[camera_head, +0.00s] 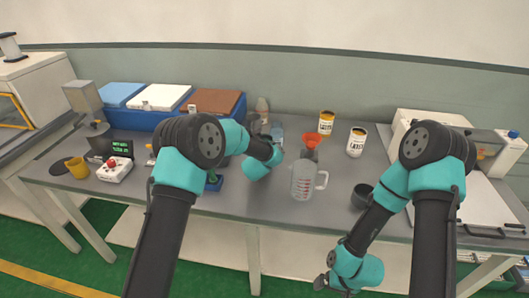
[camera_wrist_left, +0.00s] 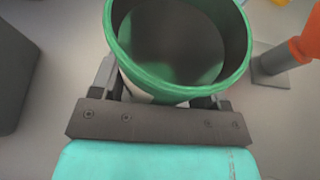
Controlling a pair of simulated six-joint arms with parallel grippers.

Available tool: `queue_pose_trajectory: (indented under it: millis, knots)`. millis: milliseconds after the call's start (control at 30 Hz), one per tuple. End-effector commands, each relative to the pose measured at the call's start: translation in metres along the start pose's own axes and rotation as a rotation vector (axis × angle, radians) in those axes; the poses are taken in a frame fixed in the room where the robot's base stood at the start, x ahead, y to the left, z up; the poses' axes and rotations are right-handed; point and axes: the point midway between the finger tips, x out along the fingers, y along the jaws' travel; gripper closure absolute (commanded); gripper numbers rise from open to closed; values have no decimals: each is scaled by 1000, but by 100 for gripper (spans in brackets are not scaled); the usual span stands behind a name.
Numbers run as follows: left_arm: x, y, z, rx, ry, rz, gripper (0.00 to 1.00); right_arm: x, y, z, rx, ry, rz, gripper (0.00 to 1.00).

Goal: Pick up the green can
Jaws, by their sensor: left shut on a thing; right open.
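The green can (camera_wrist_left: 150,78) shows large in the left wrist view. It has a green rim and a dark, hollow-looking top. My left gripper (camera_wrist_left: 158,98) is shut on it, with one finger on each side and the can's near wall just in front of the gripper body. In the head view my left arm hides the can and the left fingers. My right gripper (camera_head: 322,284) is open and low in front of the table, far from the can. Whether the can touches the table cannot be told.
A dark cup (camera_head: 361,196) is near my right arm. A blue bin set (camera_head: 178,118) stands at back left.

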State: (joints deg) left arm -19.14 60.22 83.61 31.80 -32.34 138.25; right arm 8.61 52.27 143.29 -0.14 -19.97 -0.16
Motion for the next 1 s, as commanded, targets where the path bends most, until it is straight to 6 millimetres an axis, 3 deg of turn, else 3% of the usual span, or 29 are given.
queue_pose_trajectory:
  millis: [333, 1000]
  knots:
    - [0, 0, 1, 0, -2, 0, 72, 0, 0, 0, 0, 0, 0, 0]
    - [-3, 0, 9, 0, -2, 0, 72, 0, 0, 0, 0, 0, 0, 0]
